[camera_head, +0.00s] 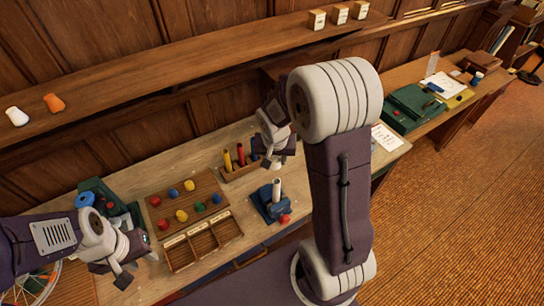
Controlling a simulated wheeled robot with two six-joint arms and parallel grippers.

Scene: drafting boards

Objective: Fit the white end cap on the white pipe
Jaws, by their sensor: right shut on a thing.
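The white pipe (277,189) stands upright in a blue vise-like holder (268,205) with a red knob (284,218). My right gripper (279,163) is above the pipe's top, pointing down, with a small gap seeming to show between them. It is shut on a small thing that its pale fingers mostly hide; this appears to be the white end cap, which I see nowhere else. My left gripper (137,269) is open and empty at the table's left front, away from the pipe.
A wooden board with coloured knobs (160,209) and a compartment tray (181,257) lie left of the pipe. A holder with coloured tubes (231,174) is behind it. A green device (99,187) stands far left. Paper (386,137) lies at right.

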